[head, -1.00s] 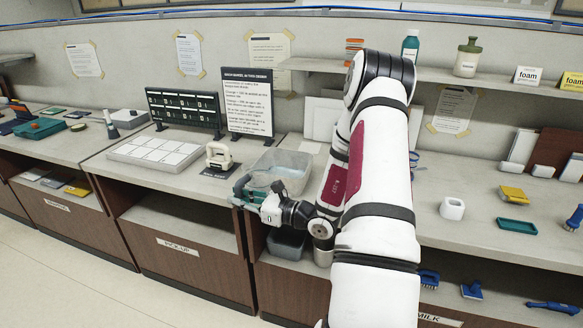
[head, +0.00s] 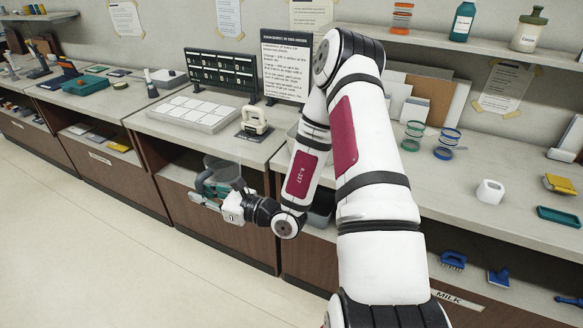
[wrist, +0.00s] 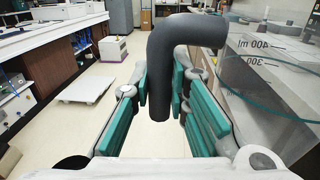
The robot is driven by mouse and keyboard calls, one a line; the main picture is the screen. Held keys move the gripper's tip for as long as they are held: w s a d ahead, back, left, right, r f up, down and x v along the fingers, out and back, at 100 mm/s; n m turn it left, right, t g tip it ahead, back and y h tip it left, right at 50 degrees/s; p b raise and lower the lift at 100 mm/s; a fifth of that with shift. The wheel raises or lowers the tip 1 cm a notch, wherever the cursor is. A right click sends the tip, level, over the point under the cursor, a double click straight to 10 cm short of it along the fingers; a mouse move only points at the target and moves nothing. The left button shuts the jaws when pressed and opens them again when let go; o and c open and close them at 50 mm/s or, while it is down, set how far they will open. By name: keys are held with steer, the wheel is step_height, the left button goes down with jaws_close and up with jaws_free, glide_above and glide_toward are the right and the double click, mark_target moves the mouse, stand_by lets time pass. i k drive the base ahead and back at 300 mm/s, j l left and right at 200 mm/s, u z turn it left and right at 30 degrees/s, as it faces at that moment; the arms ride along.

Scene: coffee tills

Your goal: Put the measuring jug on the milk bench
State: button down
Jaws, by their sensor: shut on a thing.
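The measuring jug (head: 222,171) is clear, with a dark handle (wrist: 188,38). In the wrist view its clear wall (wrist: 262,75) with 400 and 300 ml marks stands at the right. My gripper (head: 207,188) is shut on the handle, its teal pads (wrist: 165,98) on either side of it. In the head view the jug is held in front of the Pick up bench, out over its front edge. The milk bench (head: 468,190), with a MILK label (head: 457,299) on its front, is to the right, partly hidden behind my arm.
Bare top lies between the rings and cup. A shelf (head: 450,45) with bottles hangs above. Open floor (head: 90,240) lies at the left.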

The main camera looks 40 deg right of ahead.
mark_target(423, 179)
steer(key=j+z, duration=0.15)
steer(key=j, duration=1.3)
steer(key=i+z, duration=0.1)
steer(key=z, duration=0.6)
steer(key=i+z, duration=0.15)
steer(key=z, duration=0.2)
steer(key=i, duration=0.25)
